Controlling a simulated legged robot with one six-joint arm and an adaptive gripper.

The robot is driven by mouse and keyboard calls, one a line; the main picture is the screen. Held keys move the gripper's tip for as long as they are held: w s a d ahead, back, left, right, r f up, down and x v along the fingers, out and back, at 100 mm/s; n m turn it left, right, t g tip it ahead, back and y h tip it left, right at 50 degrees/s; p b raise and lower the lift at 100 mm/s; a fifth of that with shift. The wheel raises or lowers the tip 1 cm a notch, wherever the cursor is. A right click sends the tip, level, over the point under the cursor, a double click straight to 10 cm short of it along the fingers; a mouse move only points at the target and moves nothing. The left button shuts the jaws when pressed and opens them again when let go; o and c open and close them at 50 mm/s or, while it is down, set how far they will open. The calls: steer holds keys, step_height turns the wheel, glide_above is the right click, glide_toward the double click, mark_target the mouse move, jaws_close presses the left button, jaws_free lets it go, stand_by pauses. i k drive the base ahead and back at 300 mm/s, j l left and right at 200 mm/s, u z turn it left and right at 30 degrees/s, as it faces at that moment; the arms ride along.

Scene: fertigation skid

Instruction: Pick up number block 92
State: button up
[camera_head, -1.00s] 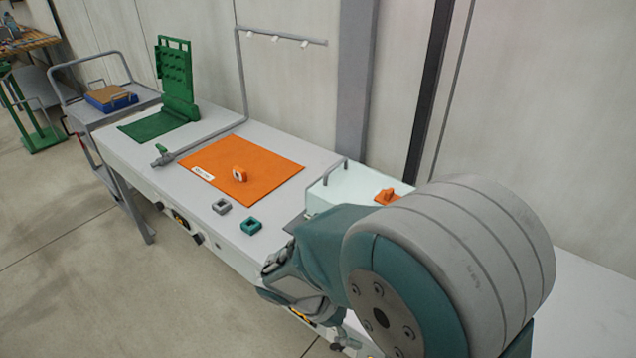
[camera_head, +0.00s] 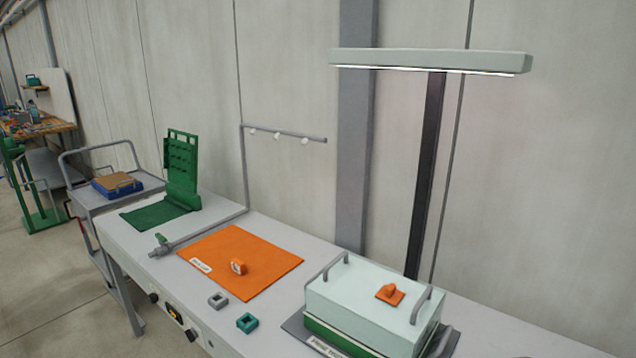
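No number 92 can be read on any block at this size. A small orange block (camera_head: 238,267) with a pale face stands on the orange mat (camera_head: 265,255). A grey block (camera_head: 218,301) and a teal block (camera_head: 247,323), each with a square hollow, sit on the bench in front of the mat. Another orange piece (camera_head: 390,294) rests on the pale lid of a box at the right. My gripper is not in view.
The pale box (camera_head: 345,291) has handles and sits on a dark tray. A green stand (camera_head: 182,172) and a pipe with a green valve (camera_head: 162,242) are further left. A trolley (camera_head: 85,198) stands beyond the bench (camera_head: 120,235). A lamp (camera_head: 430,61) hangs above.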

mark_target(237, 265)
steer(key=i+j, duration=0.2)
steer(key=j, duration=0.15)
steer(key=i+j, duration=0.2)
steer(key=j, duration=0.2)
steer(key=i+j, duration=0.2)
steer(key=j, duration=0.15)
steer(key=i+j, duration=0.25)
steer(key=j, duration=0.15)
steer(key=i+j+z, duration=0.1)
steer(key=j, duration=0.25)
steer(key=i+j, duration=0.45)
steer(key=j, duration=0.35)
steer(key=i+j, duration=0.2)
steer(key=j, duration=0.15)
